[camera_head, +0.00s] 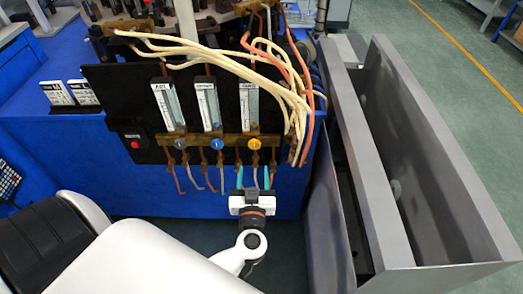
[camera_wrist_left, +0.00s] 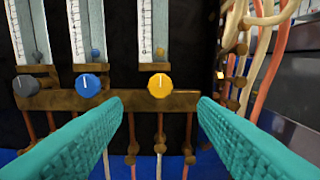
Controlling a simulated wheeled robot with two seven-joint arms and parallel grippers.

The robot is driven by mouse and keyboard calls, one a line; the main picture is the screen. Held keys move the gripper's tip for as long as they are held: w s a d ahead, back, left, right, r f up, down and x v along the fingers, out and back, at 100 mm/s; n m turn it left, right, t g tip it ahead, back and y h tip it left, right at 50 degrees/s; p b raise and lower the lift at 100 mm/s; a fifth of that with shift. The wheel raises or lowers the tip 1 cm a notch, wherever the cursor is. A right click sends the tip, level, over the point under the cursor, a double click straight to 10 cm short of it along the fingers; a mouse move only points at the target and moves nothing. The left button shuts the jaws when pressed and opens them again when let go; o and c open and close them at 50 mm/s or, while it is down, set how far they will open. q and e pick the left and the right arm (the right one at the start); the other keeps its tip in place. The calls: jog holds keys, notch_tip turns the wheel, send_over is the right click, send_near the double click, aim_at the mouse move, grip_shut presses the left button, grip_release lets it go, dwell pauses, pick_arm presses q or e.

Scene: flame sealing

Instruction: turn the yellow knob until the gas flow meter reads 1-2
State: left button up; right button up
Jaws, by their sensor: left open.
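The yellow knob (camera_head: 255,144) sits on the brass bar below the rightmost flow meter (camera_head: 249,106). In the left wrist view the yellow knob (camera_wrist_left: 159,86) is between and beyond my fingers, with a white mark pointing almost straight up. The flow meter tube above it (camera_wrist_left: 153,30) has a scale, and a small ball (camera_wrist_left: 160,53) rests near its bottom; the exact reading is too small to tell. My left gripper (camera_head: 254,178) is open with teal fingers, just below and in front of the knob. It is apart from the knob. My right gripper is not in view.
A blue knob (camera_wrist_left: 89,86) and a grey knob (camera_wrist_left: 27,85) sit to the left on the same brass bar (camera_wrist_left: 125,101). Cream and orange hoses (camera_head: 291,95) hang on the right. A grey metal trough (camera_head: 365,170) stands further right. A red button (camera_head: 135,144) is at left.

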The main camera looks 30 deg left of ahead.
aim_at(254, 146)
pick_arm(q)
jog(key=x, duration=0.9)
jog(key=shift+w+b, duration=0.25)
jog(key=shift+b, duration=0.1)
jog(key=shift+c, duration=0.4)
jog(key=c, duration=0.9)
